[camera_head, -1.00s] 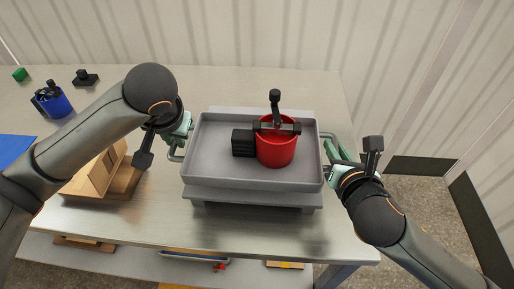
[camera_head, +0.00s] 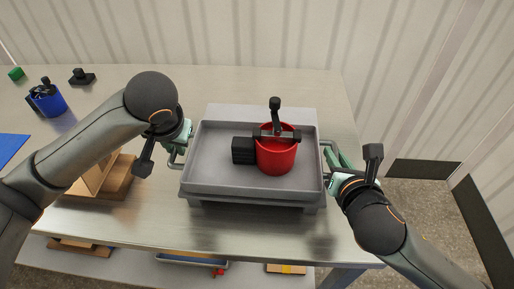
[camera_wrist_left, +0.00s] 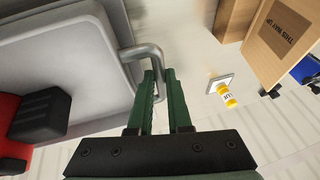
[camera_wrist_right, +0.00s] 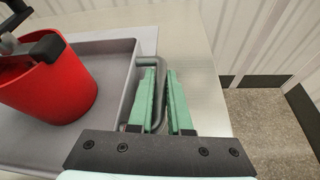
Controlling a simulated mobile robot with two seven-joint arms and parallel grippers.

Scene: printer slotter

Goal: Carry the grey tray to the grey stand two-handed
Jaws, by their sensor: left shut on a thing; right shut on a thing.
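The grey tray (camera_head: 215,165) is over the grey stand (camera_head: 262,113) in the head view. The stand's back strip shows behind the tray and its short legs below the front edge. I cannot tell whether the tray touches the stand. My left gripper (camera_head: 183,148) is shut on the tray's left bar handle, which shows between the green fingers (camera_wrist_left: 158,95) in the left wrist view. My right gripper (camera_head: 333,165) is shut on the right handle, also seen at the fingers (camera_wrist_right: 160,98) in the right wrist view. The tray (camera_wrist_left: 80,75) looks about level.
A red bin (camera_head: 276,158) with a black clamp-like part on it and a black block (camera_head: 243,150) ride in the tray. A wooden piece (camera_head: 115,180) stands left of the tray, under my left arm. A blue cup (camera_head: 49,101) is at the back left.

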